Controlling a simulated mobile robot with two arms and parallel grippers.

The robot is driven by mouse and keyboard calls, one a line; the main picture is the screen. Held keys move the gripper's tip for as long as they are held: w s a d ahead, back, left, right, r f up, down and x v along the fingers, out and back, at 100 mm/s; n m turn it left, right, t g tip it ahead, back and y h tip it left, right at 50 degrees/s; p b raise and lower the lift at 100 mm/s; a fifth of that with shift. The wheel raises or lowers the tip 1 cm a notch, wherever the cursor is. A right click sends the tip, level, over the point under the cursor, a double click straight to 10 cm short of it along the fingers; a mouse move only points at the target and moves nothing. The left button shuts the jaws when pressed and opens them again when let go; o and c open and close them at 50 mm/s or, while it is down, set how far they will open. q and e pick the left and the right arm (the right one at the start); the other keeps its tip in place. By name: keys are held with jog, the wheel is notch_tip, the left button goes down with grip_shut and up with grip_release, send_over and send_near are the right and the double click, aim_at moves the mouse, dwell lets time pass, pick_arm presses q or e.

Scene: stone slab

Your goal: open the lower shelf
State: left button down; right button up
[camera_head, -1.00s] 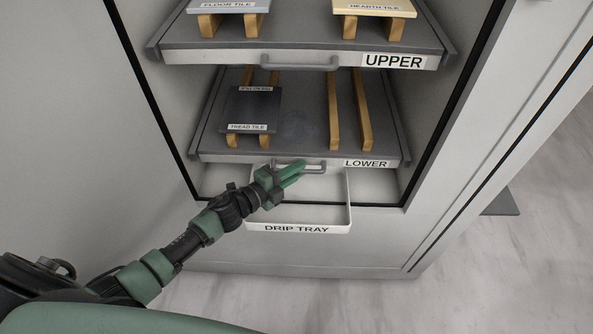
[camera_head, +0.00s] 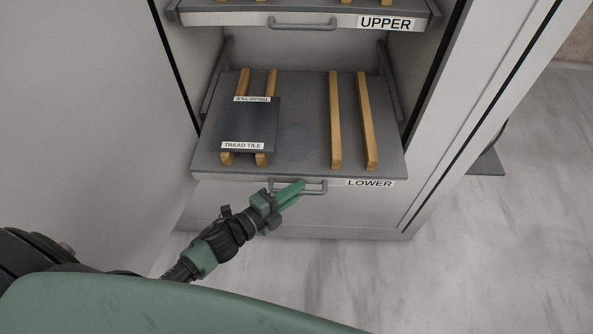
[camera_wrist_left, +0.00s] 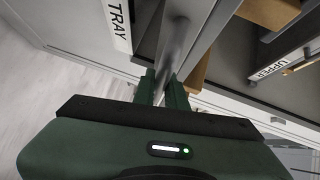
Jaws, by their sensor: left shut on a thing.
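The lower shelf (camera_head: 300,118) is a grey pull-out slab with a front strip labelled LOWER, and it sticks out of the white cabinet. Its grey bar handle (camera_head: 313,192) is at the middle of the front. My left gripper (camera_head: 290,192) is shut on this handle; the left wrist view shows the gripper fingers (camera_wrist_left: 163,92) around the grey bar (camera_wrist_left: 175,45). A dark tread tile (camera_head: 249,125) lies across two wooden battens at the shelf's left. My right gripper is not in view.
Two bare wooden battens (camera_head: 336,120) stand on the right of the shelf. The upper shelf (camera_head: 230,17), labelled UPPER, is above and set further back. The drip tray (camera_wrist_left: 120,22) shows in the left wrist view.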

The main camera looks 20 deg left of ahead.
pick_arm(q)
jog(key=s, duration=0.2)
jog(key=s+d, duration=0.1)
jog(key=s, duration=0.1)
jog(key=shift+s+d, duration=0.1)
jog(key=shift+s, duration=0.15)
jog(key=c, duration=1.7)
grip_release()
jog(key=v, duration=0.7)
jog(key=shift+s+a, duration=0.25)
jog(key=shift+s, duration=0.05)
